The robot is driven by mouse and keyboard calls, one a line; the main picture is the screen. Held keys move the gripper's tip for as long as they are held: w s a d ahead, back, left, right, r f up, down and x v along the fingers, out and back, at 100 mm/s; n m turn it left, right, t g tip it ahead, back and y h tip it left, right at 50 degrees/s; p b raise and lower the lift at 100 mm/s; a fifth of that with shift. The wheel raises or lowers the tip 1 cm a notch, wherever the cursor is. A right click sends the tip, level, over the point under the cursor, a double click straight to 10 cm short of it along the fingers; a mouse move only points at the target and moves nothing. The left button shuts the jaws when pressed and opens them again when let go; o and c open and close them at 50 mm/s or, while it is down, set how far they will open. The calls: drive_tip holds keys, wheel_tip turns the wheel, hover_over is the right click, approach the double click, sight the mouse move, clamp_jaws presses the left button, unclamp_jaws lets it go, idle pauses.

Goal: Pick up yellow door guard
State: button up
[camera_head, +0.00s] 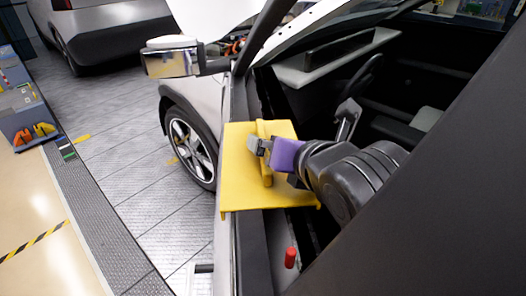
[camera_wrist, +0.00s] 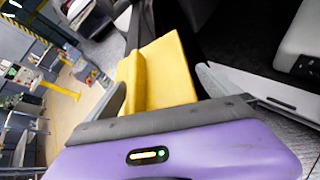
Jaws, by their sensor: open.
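The yellow door guard (camera_head: 238,184) hangs over the sill of the car door in the head view, with a raised ridge along its top. My gripper (camera_head: 262,145) is at that ridge, reaching in from the right. In the wrist view the yellow door guard (camera_wrist: 160,72) stands between the two grey fingers of my gripper (camera_wrist: 160,92). The fingers are open, with a gap visible on the right side. I cannot tell whether the left finger touches the guard. The gripper body hides the guard's near part.
The car's side mirror (camera_head: 172,58) and front wheel (camera_head: 192,146) are to the left of the door. A steering wheel (camera_head: 362,75) is inside the cabin. A red peg-like part (camera_head: 290,257) stands on the door below the guard. The floor at left is mostly clear.

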drive_tip(key=c, duration=1.3)
